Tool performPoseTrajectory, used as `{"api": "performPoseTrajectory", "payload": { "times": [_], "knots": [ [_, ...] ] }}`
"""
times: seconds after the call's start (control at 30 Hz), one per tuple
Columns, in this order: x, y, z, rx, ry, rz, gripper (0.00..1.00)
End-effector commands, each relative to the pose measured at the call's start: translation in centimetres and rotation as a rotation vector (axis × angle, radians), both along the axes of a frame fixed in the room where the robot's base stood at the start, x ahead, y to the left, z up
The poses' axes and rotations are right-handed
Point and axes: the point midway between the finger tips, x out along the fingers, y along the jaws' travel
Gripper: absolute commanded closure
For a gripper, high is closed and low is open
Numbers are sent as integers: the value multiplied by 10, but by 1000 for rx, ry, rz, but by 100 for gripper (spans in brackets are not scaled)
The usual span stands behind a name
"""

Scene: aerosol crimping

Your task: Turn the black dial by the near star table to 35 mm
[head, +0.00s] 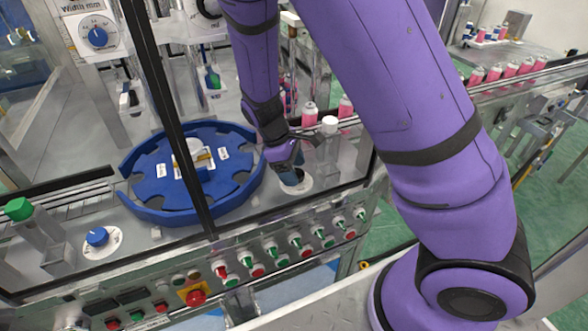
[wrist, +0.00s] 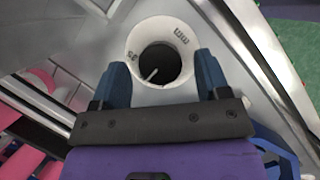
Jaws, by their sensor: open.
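The black dial (wrist: 158,60) sits on a round white scale plate (wrist: 158,27) in the wrist view. The plate carries the marks "35" and "mm". A pale pointer line on the dial aims to the lower left in that view, apart from the "35". My gripper (wrist: 161,66) is open, with one blue finger on each side of the dial's lower part. I cannot tell whether the fingers touch it. In the head view my gripper (head: 291,176) is down over the scale plate (head: 303,187) and largely hides the dial. The blue star table (head: 150,187) is just left of it.
A blue dial (head: 97,237) and a green-capped post (head: 18,209) stand at the left. Another blue dial (head: 98,38) is on the upper panel. Pink cans (head: 309,115) line the conveyor behind my gripper. A dark frame post (head: 172,110) crosses before the star table.

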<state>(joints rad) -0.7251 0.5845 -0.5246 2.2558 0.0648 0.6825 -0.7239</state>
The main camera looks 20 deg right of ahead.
Motion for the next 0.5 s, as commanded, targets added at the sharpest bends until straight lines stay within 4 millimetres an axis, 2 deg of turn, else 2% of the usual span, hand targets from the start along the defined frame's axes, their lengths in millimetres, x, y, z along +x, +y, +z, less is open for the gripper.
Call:
{"api": "performPoseTrajectory", "payload": {
  "times": [0.37, 0.5],
  "knots": [
    [-1, -1, -5, 0, 0, 0, 31],
    [-1, -1, -5, 0, 0, 0, 63]
  ]
}}
